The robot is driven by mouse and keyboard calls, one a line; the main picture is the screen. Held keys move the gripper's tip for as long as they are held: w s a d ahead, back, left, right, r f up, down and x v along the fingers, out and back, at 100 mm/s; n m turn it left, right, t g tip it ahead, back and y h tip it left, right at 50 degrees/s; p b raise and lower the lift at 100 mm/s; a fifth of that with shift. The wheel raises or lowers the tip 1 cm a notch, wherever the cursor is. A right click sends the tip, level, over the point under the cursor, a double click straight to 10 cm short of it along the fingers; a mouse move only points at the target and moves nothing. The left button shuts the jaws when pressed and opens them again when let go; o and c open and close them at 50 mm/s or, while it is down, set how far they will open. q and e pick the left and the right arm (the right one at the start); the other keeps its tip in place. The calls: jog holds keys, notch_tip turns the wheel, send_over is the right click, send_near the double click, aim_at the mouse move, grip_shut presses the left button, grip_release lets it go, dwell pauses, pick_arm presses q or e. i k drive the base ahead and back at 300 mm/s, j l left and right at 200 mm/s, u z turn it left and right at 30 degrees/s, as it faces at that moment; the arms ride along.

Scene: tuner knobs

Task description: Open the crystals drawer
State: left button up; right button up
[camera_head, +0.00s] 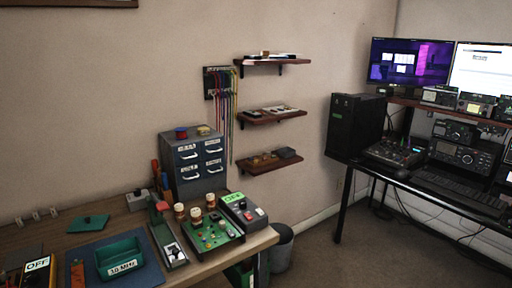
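A small dark grey drawer cabinet (165,170) stands at the back of the wooden workbench, against the wall. Its front has several drawers in two columns, each with a white label and a pale handle. All of them look shut. The labels are too small to read, so I cannot tell which one is the crystals drawer. A red round thing (181,133) and a yellowish one (203,130) sit on top of the cabinet. Neither of my grippers is in view.
A green circuit board (212,236) with knobs and a grey box (243,212) with a green label stand before the cabinet. A green tray (119,258) lies on a blue mat. Screwdrivers stand left of the cabinet. Floor shows between this bench and the radio desk (435,190).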

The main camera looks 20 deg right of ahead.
aim_at(211, 148)
jog(key=i+j+z, duration=0.1)
jog(key=i+z, duration=0.15)
jog(key=i, duration=0.2)
jog(key=i+j+z, duration=0.25)
jog(key=i, duration=0.25)
jog(key=j+z, duration=0.1)
jog(key=z, duration=0.25)
jog(key=j+z, duration=0.15)
jog(key=z, duration=0.2)
